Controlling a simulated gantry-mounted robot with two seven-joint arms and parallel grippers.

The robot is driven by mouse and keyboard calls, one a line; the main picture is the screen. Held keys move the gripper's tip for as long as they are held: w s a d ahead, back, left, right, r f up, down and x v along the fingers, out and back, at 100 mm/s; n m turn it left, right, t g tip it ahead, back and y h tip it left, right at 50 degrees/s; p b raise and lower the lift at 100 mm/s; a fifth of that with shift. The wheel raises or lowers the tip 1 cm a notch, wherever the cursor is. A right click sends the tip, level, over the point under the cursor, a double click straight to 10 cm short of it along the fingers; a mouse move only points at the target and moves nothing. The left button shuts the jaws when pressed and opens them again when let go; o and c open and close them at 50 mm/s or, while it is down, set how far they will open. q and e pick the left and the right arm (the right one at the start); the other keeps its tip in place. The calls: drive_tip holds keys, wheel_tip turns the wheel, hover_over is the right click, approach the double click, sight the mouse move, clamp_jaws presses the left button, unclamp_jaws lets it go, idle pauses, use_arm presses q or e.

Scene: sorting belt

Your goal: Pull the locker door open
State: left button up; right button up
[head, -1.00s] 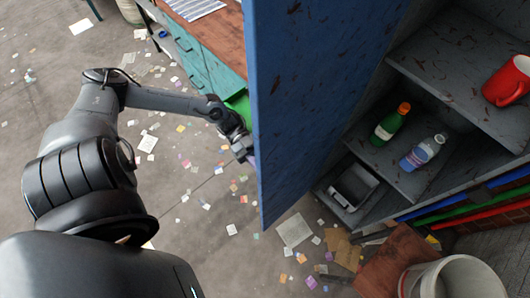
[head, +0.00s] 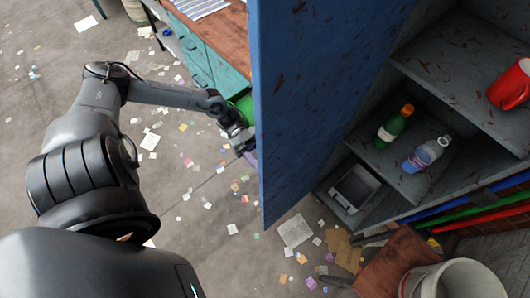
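The blue locker door (head: 305,110) stands wide open, swung out to the left of the grey locker (head: 440,95). The locker's inside and shelves show to the right of the door. My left arm comes in from the left, and my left gripper (head: 246,148) is at the left edge of the door. Its fingertips are partly hidden by the door, so I cannot tell whether they are shut or touch it. My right gripper is not in view.
A white bucket (head: 450,280) stands at the bottom right. Paper scraps litter the floor.

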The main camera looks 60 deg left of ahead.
use_arm(q)
drive_tip(key=a, duration=0.5)
drive_tip(key=shift+s+a+b, duration=0.15)
drive_tip(key=shift+s+b, duration=0.15)
drive_tip(key=shift+s+r, duration=0.1)
